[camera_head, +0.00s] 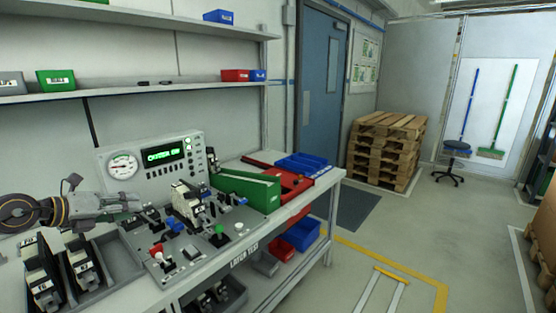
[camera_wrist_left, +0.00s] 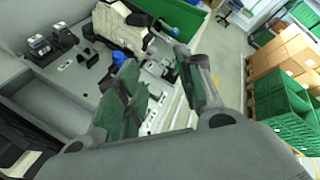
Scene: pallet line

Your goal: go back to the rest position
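My left gripper (camera_head: 130,203) reaches in from the left in the head view, held above the workbench in front of the grey test panel (camera_head: 112,184). In the left wrist view its two green-padded fingers (camera_wrist_left: 158,70) stand apart. Nothing is held between them. A white and black device (camera_head: 185,200) stands on the bench to the right of the gripper, apart from it; it also shows beyond the fingers in the left wrist view (camera_wrist_left: 118,30). My right gripper is in neither view.
Black-and-white units (camera_head: 43,284) sit in a grey tray below the gripper. A green bin (camera_head: 246,190) and blue bins (camera_head: 302,164) stand farther right on the bench. Shelves (camera_head: 180,87) run above. Stacked pallets (camera_head: 385,150) stand by the blue door; the floor right of the bench is open.

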